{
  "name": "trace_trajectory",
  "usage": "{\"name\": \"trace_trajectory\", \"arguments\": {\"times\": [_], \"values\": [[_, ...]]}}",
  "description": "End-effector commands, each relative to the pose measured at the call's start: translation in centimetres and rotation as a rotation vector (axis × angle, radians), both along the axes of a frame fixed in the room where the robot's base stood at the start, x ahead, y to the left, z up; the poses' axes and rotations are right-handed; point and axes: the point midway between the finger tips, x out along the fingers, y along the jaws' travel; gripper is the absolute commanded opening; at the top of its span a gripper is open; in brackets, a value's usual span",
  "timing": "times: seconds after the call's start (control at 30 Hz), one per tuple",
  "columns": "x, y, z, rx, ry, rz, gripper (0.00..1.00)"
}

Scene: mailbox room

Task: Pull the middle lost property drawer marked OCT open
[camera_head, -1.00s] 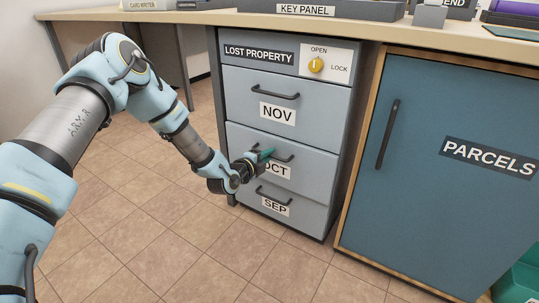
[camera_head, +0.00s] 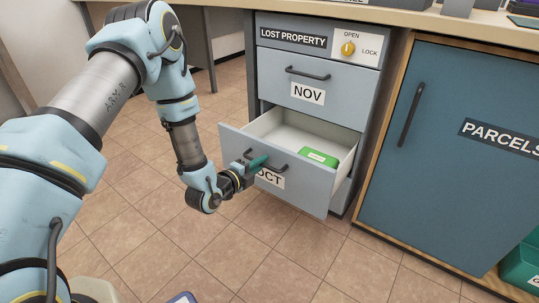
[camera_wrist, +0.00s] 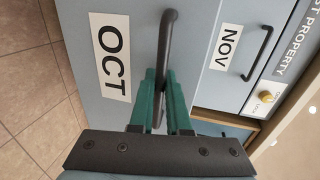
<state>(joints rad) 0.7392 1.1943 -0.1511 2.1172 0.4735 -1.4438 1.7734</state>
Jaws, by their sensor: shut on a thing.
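The middle lost property drawer marked OCT (camera_head: 305,190) is pulled well out of its cabinet in the head view. Its light interior shows, with a green box (camera_head: 318,158) lying inside. In the head view my gripper hides part of that label.
The NOV drawer (camera_head: 335,98) above is shut, and the knob (camera_head: 347,48) sits by OPEN. The SEP drawer is mostly hidden behind the open drawer. A blue PARCELS door (camera_head: 440,170) stands to the right. Tiled floor (camera_head: 150,220) is free in front.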

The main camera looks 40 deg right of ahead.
Motion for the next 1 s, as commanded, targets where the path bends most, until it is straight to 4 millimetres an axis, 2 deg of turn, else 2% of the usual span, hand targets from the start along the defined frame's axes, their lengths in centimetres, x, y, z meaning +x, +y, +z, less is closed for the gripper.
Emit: {"name": "trace_trajectory", "arguments": {"times": [0.2,0.63,0.67,0.73,1.0], "values": [[-0.4,1.6,0.0,0.0,0.0,0.0,0.0],[-0.4,1.8,0.0,0.0,-0.001,0.0,0.0],[-0.4,1.8,0.0,-0.001,-0.001,0.0,0.18],[-0.4,1.8,0.0,-0.001,-0.001,0.0,0.26],[-0.5,1.9,0.0,0.0,0.0,0.0,0.26]]}}
